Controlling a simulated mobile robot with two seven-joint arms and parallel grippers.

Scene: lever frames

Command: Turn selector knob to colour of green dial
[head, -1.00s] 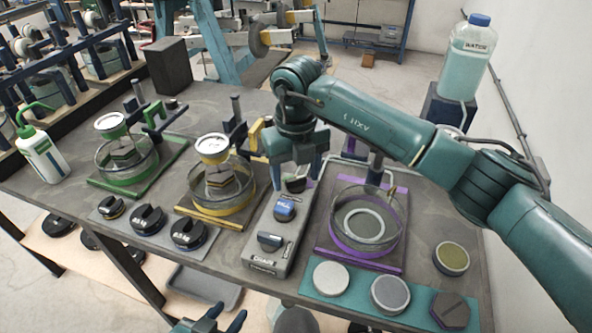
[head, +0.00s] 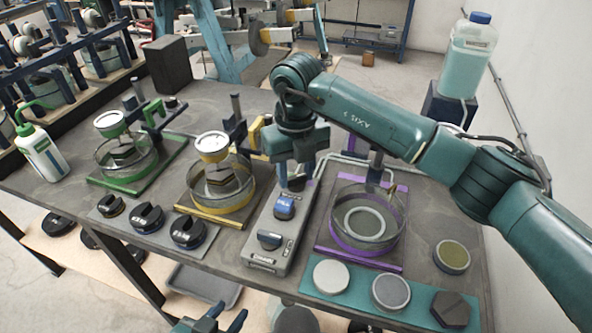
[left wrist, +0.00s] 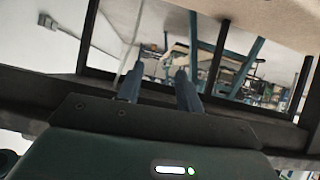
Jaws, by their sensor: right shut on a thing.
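The grey control box (head: 281,243) stands at the front middle of the bench with several knobs in a row. The rear knob (head: 296,184) is mostly hidden by my right gripper (head: 296,180), which points down and is shut on it. The blue middle knob (head: 285,207) and the dark front knob (head: 269,240) are free. The green dial (head: 110,122) stands over the green-framed glass dish at the left; its reading is too small to tell. My left gripper (head: 224,318) is open and empty below the bench front; its fingers show apart in the left wrist view (left wrist: 157,88).
A yellow-framed dish with a dial (head: 212,145) stands left of the box, and a purple-framed dish (head: 366,222) stands right. Slotted dark weights (head: 148,219) lie at the front left. A teal mat (head: 354,302) with discs lies at the front right.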

